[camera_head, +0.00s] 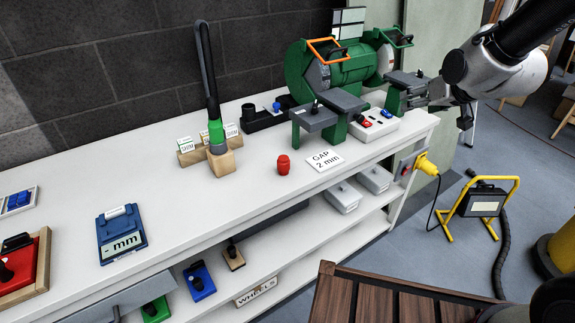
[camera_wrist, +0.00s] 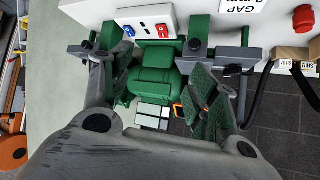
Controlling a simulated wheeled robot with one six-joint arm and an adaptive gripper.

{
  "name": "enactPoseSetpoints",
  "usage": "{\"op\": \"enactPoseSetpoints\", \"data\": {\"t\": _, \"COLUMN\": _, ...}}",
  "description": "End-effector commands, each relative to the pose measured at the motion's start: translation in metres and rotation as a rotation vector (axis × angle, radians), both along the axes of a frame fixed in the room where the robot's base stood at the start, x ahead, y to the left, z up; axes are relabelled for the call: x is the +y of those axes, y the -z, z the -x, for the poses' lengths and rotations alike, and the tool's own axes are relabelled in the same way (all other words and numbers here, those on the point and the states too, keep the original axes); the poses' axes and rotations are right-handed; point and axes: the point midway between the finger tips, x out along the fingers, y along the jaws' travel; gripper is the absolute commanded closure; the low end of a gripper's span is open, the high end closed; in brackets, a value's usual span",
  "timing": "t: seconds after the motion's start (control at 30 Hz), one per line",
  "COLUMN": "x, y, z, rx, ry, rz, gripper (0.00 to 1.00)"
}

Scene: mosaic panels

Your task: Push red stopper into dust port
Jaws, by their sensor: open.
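The red stopper (camera_head: 284,165) stands upright on the white bench top, left of the white "GAP 2 mm" card. It also shows at the top right of the wrist view (camera_wrist: 303,18). A black fitting with a round opening (camera_head: 250,112) stands at the back of the bench, left of the green grinder; I cannot tell for sure that it is the dust port. My gripper (camera_head: 458,104) is at the right end of the bench, beside the grinder and well away from the stopper. In the wrist view my gripper (camera_wrist: 146,55) is open, its fingers wide apart above the grinder, with nothing held.
The green bench grinder (camera_head: 350,70) with grey rests fills the back right. A switch box (camera_head: 375,125) sits before it. A black hose (camera_head: 207,70) with a green collar rises from a wooden block left of the stopper. Bench around the stopper's front and left is clear.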

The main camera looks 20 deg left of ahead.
Motion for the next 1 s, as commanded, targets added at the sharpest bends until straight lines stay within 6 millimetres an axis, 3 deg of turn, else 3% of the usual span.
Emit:
{"op": "enactPoseSetpoints", "data": {"t": 0.03, "x": 0.033, "y": 0.022, "z": -0.009, "rx": -0.030, "ry": -0.041, "rz": -0.013, "gripper": 0.40}}
{"op": "enactPoseSetpoints", "data": {"t": 0.17, "x": 0.113, "y": 0.067, "z": -0.022, "rx": -0.158, "ry": -0.126, "rz": -0.076, "gripper": 0.40}}
{"op": "enactPoseSetpoints", "data": {"t": 0.27, "x": 0.168, "y": 0.103, "z": -0.012, "rx": -0.257, "ry": -0.195, "rz": -0.129, "gripper": 0.40}}
{"op": "enactPoseSetpoints", "data": {"t": 0.4, "x": 0.228, "y": 0.151, "z": 0.023, "rx": -0.388, "ry": -0.291, "rz": -0.204, "gripper": 0.40}}
{"op": "enactPoseSetpoints", "data": {"t": 0.53, "x": 0.258, "y": 0.185, "z": 0.063, "rx": -0.488, "ry": -0.365, "rz": -0.267, "gripper": 0.40}}
{"op": "enactPoseSetpoints", "data": {"t": 0.7, "x": 0.272, "y": 0.207, "z": 0.099, "rx": -0.567, "ry": -0.424, "rz": -0.324, "gripper": 0.40}}
{"op": "enactPoseSetpoints", "data": {"t": 0.83, "x": 0.278, "y": 0.210, "z": 0.105, "rx": -0.592, "ry": -0.439, "rz": -0.343, "gripper": 0.40}}
{"op": "enactPoseSetpoints", "data": {"t": 1.0, "x": 0.294, "y": 0.210, "z": 0.093, "rx": -0.595, "ry": -0.438, "rz": -0.346, "gripper": 0.40}}
